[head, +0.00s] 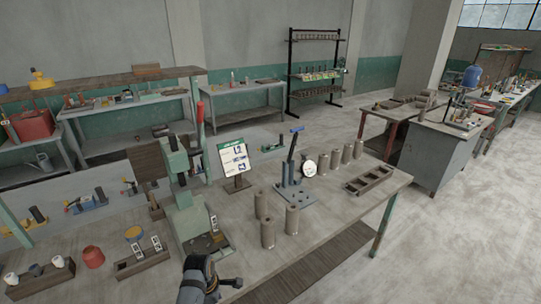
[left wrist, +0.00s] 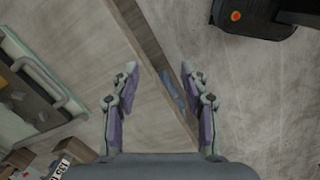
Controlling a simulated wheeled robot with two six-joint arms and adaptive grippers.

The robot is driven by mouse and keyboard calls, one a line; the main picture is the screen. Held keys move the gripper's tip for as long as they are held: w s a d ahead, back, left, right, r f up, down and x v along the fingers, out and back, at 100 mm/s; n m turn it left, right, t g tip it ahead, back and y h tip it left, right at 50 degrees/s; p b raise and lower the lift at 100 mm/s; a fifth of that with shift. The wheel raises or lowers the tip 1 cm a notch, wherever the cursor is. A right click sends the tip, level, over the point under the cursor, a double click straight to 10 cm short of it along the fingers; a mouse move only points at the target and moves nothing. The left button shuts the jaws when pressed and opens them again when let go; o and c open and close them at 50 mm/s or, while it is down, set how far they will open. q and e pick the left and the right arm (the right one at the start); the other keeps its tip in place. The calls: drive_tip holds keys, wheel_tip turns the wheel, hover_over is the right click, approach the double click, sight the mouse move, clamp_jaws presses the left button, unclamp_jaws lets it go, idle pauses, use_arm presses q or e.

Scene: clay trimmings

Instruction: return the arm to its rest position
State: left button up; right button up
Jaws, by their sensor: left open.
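My left gripper (left wrist: 160,76) is open in the left wrist view. Its two purple-grey fingers stand well apart with nothing between them. Behind them are the table's edge strip and the bare concrete floor. In the head view a dark grey part of my arm (head: 199,279) shows at the bottom, in front of the workbench (head: 325,205) and just below the green press (head: 186,205). The fingers are not clear in that view. My right gripper is in neither view.
Several clay cylinders (head: 268,233), a blue-handled lever tool (head: 290,172), a sign (head: 235,158) and a slotted tray (head: 370,180) stand on the workbench. A wooden block with tags (head: 141,262) and a red pot (head: 93,257) are at left. Floor at right is clear.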

use_arm(q)
drive_tip(key=s+a+f+m+b, duration=0.2)
drive_tip(key=s+f+m, duration=0.45)
drive_tip(key=f, duration=0.75)
drive_tip(key=s+a+f+m+b, duration=0.35)
drive_tip(key=s+f, duration=0.55)
drive_tip(key=f, duration=0.5)
drive_tip(key=s+a+f+m, duration=0.1)
drive_tip(key=s+f+m, duration=0.2)
drive_tip(key=s, duration=0.5)
drive_tip(key=s+a+f+m+y+b, duration=0.1)
drive_tip(key=s+a+f+m, duration=0.1)
drive_tip(key=s+f, duration=0.3)
drive_tip(key=s+a+f+m+b, duration=0.1)
drive_tip(key=s+f+m, duration=0.3)
drive_tip(key=s, duration=0.6)
drive_tip(key=shift+s+a+f+m, duration=0.35)
drive_tip(key=shift+a+m, duration=0.05)
drive_tip(key=shift+a, duration=0.3)
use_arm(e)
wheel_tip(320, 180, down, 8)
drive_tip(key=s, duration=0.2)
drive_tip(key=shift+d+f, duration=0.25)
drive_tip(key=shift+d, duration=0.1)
